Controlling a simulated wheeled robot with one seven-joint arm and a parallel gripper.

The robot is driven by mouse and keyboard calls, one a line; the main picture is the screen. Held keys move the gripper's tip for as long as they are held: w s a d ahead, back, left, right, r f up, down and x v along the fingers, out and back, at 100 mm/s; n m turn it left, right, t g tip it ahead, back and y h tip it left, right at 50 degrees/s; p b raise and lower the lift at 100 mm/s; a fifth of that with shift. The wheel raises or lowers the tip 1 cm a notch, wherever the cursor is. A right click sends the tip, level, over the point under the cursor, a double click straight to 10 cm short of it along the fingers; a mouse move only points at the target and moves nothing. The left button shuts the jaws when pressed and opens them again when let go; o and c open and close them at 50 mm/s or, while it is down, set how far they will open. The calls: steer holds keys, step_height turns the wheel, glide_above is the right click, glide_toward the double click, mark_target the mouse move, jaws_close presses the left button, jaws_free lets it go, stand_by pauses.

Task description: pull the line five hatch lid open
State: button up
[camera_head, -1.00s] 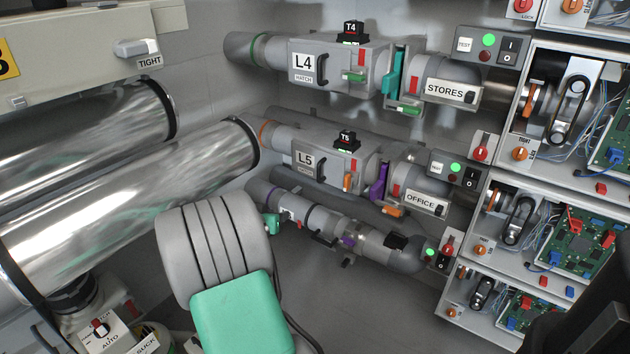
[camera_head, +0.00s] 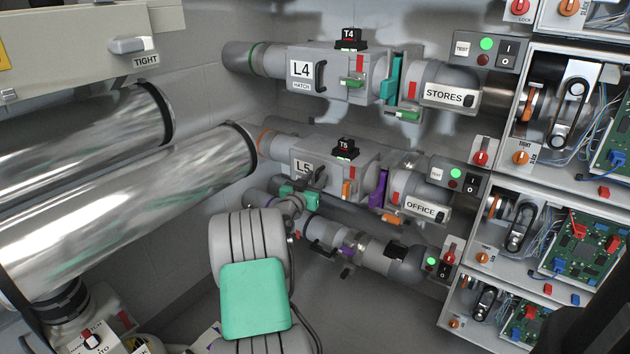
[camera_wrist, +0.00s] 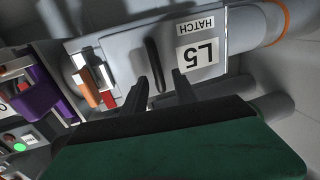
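The line five hatch lid is a pale grey plate marked L5 (camera_head: 303,166) on the middle tube housing; it looks shut. It shows upside down in the wrist view (camera_wrist: 200,50), with a dark upright bar handle (camera_wrist: 153,65) beside the label. My gripper (camera_head: 317,178) is in front of this lid and hides part of the label and handle in the head view. In the wrist view its two dark fingers (camera_wrist: 160,76) are apart, with nothing held between them. The fingertips are close to the handle's near end; I cannot tell whether they touch it.
The L4 hatch (camera_head: 302,70) is above. Beside L5 are an orange tab (camera_head: 347,189), a purple slide plate (camera_head: 378,190) and the OFFICE tube (camera_head: 424,208). A thinner tube (camera_head: 360,243) runs below. Large shiny pipes (camera_head: 130,215) fill the left side.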

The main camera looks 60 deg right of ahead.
steer(key=shift+c, duration=0.3)
jaws_close()
stand_by(1.0)
